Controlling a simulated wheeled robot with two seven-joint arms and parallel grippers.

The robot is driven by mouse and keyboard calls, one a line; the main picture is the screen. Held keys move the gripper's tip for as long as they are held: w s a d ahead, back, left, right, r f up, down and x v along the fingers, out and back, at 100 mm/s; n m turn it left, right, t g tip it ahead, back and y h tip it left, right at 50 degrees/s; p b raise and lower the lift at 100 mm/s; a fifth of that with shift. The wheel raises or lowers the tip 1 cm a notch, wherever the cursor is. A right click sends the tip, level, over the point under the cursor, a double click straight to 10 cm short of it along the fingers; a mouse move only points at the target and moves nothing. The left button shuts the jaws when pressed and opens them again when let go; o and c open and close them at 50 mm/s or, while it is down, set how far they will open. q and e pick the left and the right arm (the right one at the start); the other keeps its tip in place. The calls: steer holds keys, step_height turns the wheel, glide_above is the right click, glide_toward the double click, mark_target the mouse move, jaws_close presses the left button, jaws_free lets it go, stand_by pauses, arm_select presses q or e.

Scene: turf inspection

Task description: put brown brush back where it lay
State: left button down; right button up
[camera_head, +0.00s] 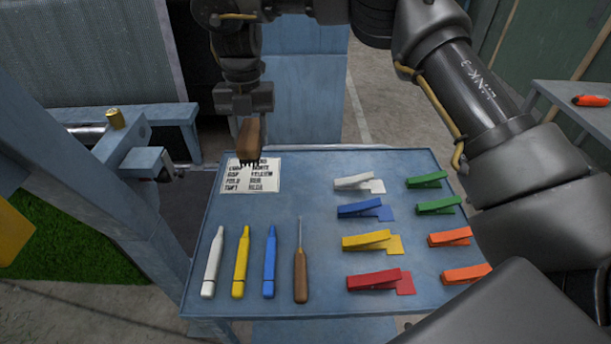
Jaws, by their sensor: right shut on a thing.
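My right gripper (247,116) is shut on the brown brush (249,137) and points down over the far left part of the blue table (330,200). The brush has a brown wooden body and dark bristles facing down. The bristles overlap the upper edge of a white printed card (251,182) in the picture. I cannot tell whether they touch the card or hang above it. My left gripper is not in view.
White, yellow and blue markers (240,262) and a wooden-handled pointed tool (300,274) lie at the front left. Several coloured clips (372,242) lie on the right. A steel frame (145,165) stands close on the left. The far middle of the tabletop is clear.

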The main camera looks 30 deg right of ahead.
steer(key=shift+w+f, duration=0.35)
steer(key=shift+w, duration=0.05)
steer(key=shift+s+d+f, duration=0.1)
steer(key=shift+d, duration=0.15)
steer(key=d+f, duration=0.2)
steer(key=d, duration=0.2)
steer(key=d+f, duration=0.3)
steer(key=d, duration=0.1)
steer(key=s+d+f+p, duration=0.1)
steer(key=d+f, duration=0.2)
steer(key=d, duration=0.1)
steer(key=shift+d, duration=0.1)
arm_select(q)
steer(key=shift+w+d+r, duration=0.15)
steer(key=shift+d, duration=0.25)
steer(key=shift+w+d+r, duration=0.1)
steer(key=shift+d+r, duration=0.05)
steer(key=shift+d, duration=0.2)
arm_select(e)
steer(key=shift+d+f, duration=0.25)
steer(key=shift+f, duration=0.1)
steer(key=shift+d+f+p, duration=0.2)
steer(key=shift+f, duration=0.8)
steer(key=shift+d+f+p, duration=0.2)
steer(key=shift+f, duration=0.75)
steer(key=o, duration=0.9)
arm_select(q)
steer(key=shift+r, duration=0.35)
